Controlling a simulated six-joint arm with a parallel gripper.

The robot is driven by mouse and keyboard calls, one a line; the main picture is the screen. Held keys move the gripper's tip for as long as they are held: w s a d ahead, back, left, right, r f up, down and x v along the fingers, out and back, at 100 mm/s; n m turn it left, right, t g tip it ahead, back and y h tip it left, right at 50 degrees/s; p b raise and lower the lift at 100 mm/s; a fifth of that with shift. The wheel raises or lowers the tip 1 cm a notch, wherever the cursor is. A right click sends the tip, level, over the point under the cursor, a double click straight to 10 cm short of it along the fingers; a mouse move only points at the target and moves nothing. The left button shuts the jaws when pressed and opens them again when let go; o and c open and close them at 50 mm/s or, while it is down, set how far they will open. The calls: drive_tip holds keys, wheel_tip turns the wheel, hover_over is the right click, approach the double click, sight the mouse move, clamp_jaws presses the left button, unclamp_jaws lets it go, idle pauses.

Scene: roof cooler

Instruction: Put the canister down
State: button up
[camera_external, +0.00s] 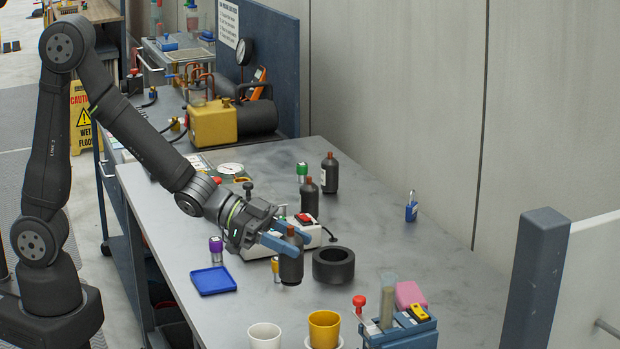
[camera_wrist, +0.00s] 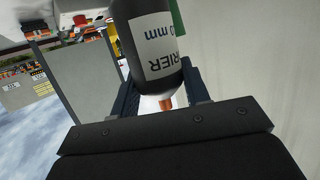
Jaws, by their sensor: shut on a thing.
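A dark canister (camera_external: 291,264) is held between the blue fingers of my gripper (camera_external: 287,241), just left of a black ring-shaped holder (camera_external: 333,268). The canister looks upright; whether its base touches the table is hard to tell. The opening of the black holder looks empty.
A blue tray (camera_external: 213,281) and a purple-capped vial (camera_external: 216,249) are left of my gripper. A white device (camera_external: 310,233) stands behind it. White and yellow cups (camera_external: 324,330) and a blue rack (camera_external: 400,333) are in front. Dark bottles (camera_external: 330,173) stand farther back.

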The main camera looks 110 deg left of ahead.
drive_tip(key=shift+s+d+r, duration=0.1)
drive_tip(key=shift+d+r, duration=0.25)
drive_tip(key=shift+d, duration=0.15)
drive_tip(key=w+a+r+n+g+y, duration=0.2)
drive_tip(key=a+r+n+y, duration=0.15)
drive_tip(key=a, duration=0.65)
drive_tip(key=w+a+r+n+g+y, duration=0.1)
drive_tip(key=w+a+r+n+y, duration=0.2)
drive_tip(key=a, duration=0.6)
drive_tip(key=w+a+r+n+g+y, duration=0.15)
drive_tip(key=a+n+y, duration=0.3)
drive_tip(key=a, duration=0.55)
drive_tip(key=s+a+f+n+g+y, duration=0.2)
drive_tip(key=s+a+g, duration=0.1)
drive_tip(key=a, duration=0.3)
drive_tip(key=s+a+f+n+g+y, duration=0.1)
drive_tip(key=s+a+n+g, duration=0.1)
drive_tip(key=a+g, duration=0.3)
drive_tip(key=shift+s+a+f+n+g+y, duration=0.1)
drive_tip(key=shift+s+a+f+n+g, duration=0.35)
drive_tip(key=shift+s+a+f, duration=1.65)
drive_tip(key=shift+s+a+f+n+g+y, duration=0.2)
drive_tip(key=shift+s+a+f+n, duration=0.45)
drive_tip(key=shift+a+f, duration=2.7)
drive_tip(key=shift+s+a+f+n+g, duration=0.4)
drive_tip(key=shift+s+a+f, duration=1.1)
drive_tip(key=shift+a+f, duration=1.2)
drive_tip(key=shift+a+r, duration=0.15)
drive_tip(key=shift+a, duration=0.1)
